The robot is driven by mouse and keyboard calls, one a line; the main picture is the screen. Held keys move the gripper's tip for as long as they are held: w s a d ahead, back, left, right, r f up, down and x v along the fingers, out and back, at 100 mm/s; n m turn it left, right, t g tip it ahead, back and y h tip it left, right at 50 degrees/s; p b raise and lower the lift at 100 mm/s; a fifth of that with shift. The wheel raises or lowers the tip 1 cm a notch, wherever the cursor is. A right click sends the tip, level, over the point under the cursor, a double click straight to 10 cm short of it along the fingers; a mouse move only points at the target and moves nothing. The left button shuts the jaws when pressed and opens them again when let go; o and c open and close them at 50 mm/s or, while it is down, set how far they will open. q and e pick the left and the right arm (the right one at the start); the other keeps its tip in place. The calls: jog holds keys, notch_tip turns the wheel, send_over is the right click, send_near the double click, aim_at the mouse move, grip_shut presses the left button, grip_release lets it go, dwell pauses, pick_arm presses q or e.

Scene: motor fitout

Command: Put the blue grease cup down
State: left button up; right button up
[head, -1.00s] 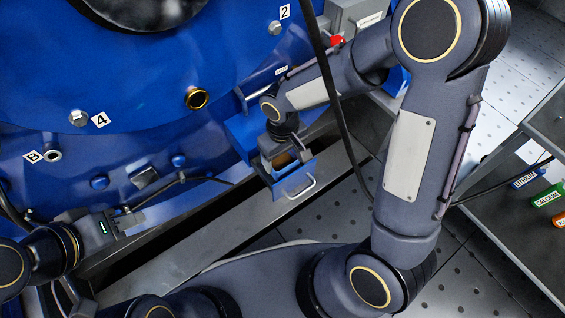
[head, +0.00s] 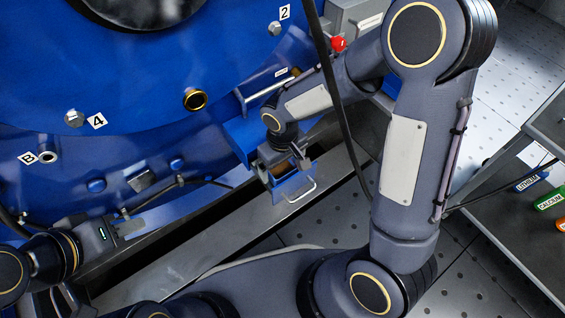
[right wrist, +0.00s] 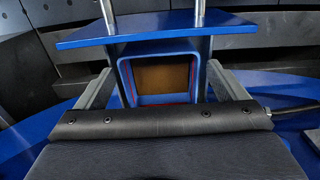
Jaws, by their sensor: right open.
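The blue grease cup (head: 297,186) is a small box with a metal loop handle, near the middle of the head view at the motor's lower edge. In the right wrist view the cup (right wrist: 156,31) shows its blue front plate, two handle bars and brown contents. My right gripper (head: 284,163) is open over the cup. In the right wrist view its fingers (right wrist: 160,84) stand on either side of the cup. What lies under the cup is hidden. My left gripper (head: 128,228) is at lower left, away from the cup; its jaws are too small to judge.
The big blue motor (head: 130,110) fills the upper left. A blue ledge (head: 240,132) juts from it beside the cup, and a grey rail (head: 190,255) runs below. A black cable (head: 335,100) hangs near my right arm. A grey shelf (head: 490,215) with labelled tubes is at right.

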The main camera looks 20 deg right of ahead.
aim_at(282, 174)
notch_tip(282, 174, up, 12)
jog(key=p, duration=0.5)
jog(key=s+d+r+m+t+y, duration=0.2)
jog(key=s+d+r+m, duration=0.1)
jog(key=s, duration=0.4)
jog(key=s+d+r+m+t+y, duration=0.1)
jog(key=s+d+r+m+t, duration=0.1)
jog(key=s+d+r, duration=0.3)
jog(key=s+r+t, duration=0.1)
jog(key=s+r, duration=0.1)
jog(key=s, duration=0.1)
jog(key=shift+s+d+r+m+t+y, duration=0.2)
jog(key=shift+d+m+t+y, duration=0.1)
jog(key=shift+d+m+y, duration=0.1)
jog(key=shift+r, duration=0.1)
